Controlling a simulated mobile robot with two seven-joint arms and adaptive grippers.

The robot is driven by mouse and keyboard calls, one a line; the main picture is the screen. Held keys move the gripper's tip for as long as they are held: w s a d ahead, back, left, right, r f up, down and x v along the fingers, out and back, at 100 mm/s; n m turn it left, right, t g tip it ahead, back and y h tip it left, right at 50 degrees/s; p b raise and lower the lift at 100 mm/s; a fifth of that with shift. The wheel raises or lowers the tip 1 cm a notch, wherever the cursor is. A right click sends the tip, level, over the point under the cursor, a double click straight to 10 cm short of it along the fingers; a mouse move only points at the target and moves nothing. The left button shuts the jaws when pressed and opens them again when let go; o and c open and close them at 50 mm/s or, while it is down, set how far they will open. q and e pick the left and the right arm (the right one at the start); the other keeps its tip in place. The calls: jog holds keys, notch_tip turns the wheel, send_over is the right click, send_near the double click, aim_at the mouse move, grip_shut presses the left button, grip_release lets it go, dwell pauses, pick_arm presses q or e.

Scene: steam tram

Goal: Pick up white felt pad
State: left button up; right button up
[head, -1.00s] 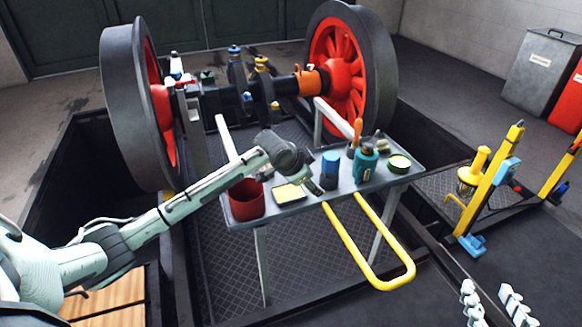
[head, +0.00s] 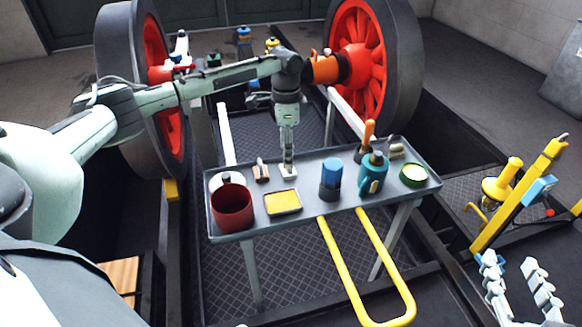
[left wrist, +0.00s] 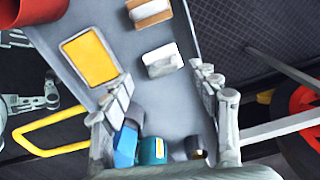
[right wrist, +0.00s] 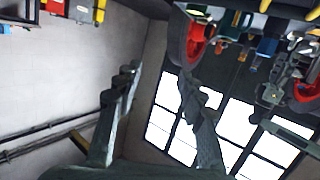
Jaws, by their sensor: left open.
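A small white block, which looks like the white felt pad (head: 288,173), lies on the grey tray table (head: 307,169) near its far edge. In the left wrist view the pad (left wrist: 162,60) lies ahead of and between the fingertips. My left gripper (head: 288,160) points straight down above the pad, its tips close to it and partly covering it. It is open, with the fingers spread (left wrist: 164,86); contact cannot be told. My right gripper (head: 517,270) is low at the right of the head view, open and empty, and its spread fingers show in the right wrist view (right wrist: 160,78).
Beside the pad stand a brown-and-white block (head: 261,171), a yellow pad in a shallow tray (head: 283,203), a red pot (head: 232,207), a blue-topped container (head: 331,178) and a teal can (head: 373,174). A green tin (head: 413,175) is at the right. Large red wheels (head: 362,45) rise behind.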

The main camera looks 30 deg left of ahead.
pick_arm(q)
notch_tip(320, 180, down, 5)
jog(key=shift+w+f+b, duration=0.15)
jog(key=shift+b, duration=0.45)
pick_arm(e)
notch_tip(320, 180, up, 6)
jog(key=a+t+y, duration=0.1)
jog(key=a+t, duration=0.1)
jog(key=t, duration=0.1)
jog(key=shift+a+y, duration=0.4)
pick_arm(q)
jog(key=shift+c, duration=0.4)
pick_arm(e)
jog(key=shift+s+r, duration=0.1)
pick_arm(q)
jog(key=c, duration=1)
